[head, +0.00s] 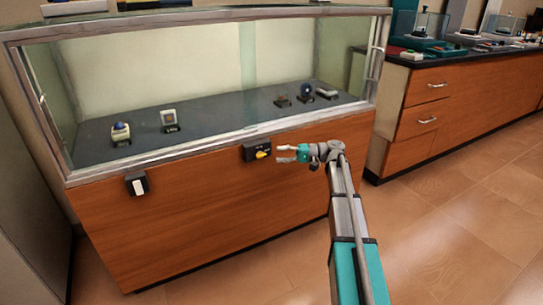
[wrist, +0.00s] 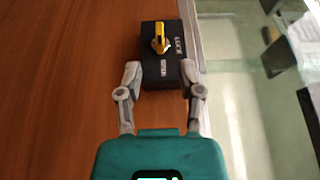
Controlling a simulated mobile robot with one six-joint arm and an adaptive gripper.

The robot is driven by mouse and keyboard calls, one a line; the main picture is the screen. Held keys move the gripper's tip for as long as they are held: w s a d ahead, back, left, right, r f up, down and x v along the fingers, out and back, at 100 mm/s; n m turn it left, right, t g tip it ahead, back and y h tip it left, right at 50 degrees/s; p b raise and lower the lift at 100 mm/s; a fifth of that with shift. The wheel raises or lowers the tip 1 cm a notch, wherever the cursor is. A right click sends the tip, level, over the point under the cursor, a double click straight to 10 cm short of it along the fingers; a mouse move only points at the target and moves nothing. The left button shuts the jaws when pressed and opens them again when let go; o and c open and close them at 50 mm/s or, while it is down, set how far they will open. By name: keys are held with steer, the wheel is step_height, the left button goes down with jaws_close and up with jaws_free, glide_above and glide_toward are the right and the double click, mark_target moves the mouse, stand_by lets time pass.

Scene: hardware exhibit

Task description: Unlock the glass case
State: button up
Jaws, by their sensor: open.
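The glass case (head: 190,18) stands on a wooden cabinet front (head: 200,215), with a metal frame around its panes. A small black lock box with a yellow knob (head: 262,154) is mounted on the wood just below the glass edge. In the wrist view the lock box (wrist: 151,72) carries pale lettering, partly readable as "LOCK" and "OPEN", and its yellow knob (wrist: 160,38) lies ahead of the fingertips. My gripper (head: 290,153) is open and empty, just right of the knob in the head view. In the wrist view my gripper (wrist: 162,75) has its fingers apart, short of the knob.
A black box with a white plate (head: 138,185) is on the cabinet's left front. Several small exhibits sit inside the case. A counter with drawers (head: 425,105) stands at right. The tiled floor (head: 465,225) at right is clear.

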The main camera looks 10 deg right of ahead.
steer(key=d, duration=0.6)
steer(key=shift+s, duration=0.4)
steer(key=s+a+f+g+h+p, duration=0.1)
steer(key=s+a+f+h+p, duration=0.2)
steer(key=s+a+h+p, duration=0.35)
steer(key=s+a+f+g+h+p, duration=0.2)
steer(key=s+a+f+h+p, duration=0.15)
steer(key=s+a, duration=0.5)
steer(key=s+d+r+n+h+p, duration=0.2)
steer(key=s+h+p, duration=0.2)
steer(key=s+h, duration=0.5)
step_height(320, 180, up, 37)
steer(key=y+p, duration=0.1)
steer(key=p, duration=3.6)
steer(key=shift+s+d+r+p, duration=0.2)
steer(key=shift+s+d+p, duration=0.05)
steer(key=shift+s+p, duration=0.15)
steer(key=shift+o, duration=0.2)
steer(key=shift+w+f, duration=0.1)
